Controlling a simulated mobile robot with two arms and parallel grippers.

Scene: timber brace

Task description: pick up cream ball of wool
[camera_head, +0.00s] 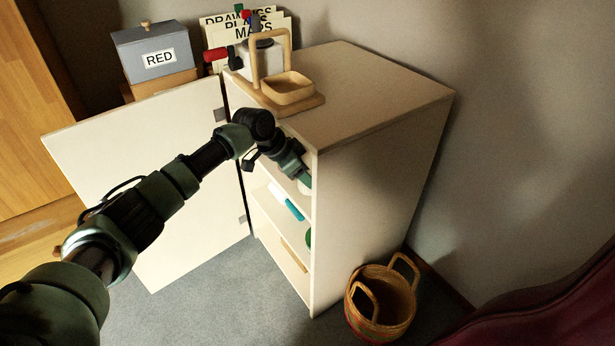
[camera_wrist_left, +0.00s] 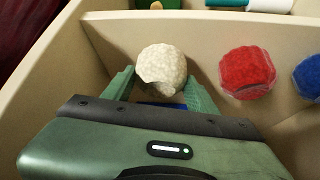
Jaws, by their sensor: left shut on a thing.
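The cream ball of wool (camera_wrist_left: 161,66) sits between the two green fingers of my left gripper (camera_wrist_left: 160,88) in the left wrist view, inside a cabinet compartment. The gripper is shut on it. In the head view my left arm reaches into the open cabinet (camera_head: 385,150), and the gripper (camera_head: 303,178) is mostly hidden behind the cabinet's side edge. My right gripper is in neither view.
A red ball (camera_wrist_left: 247,72) and a blue ball (camera_wrist_left: 309,77) lie right of the cream one. The cabinet door (camera_head: 150,180) stands open at left. A wooden stand with a tray (camera_head: 287,88) is on top. A wicker basket (camera_head: 383,300) stands on the floor.

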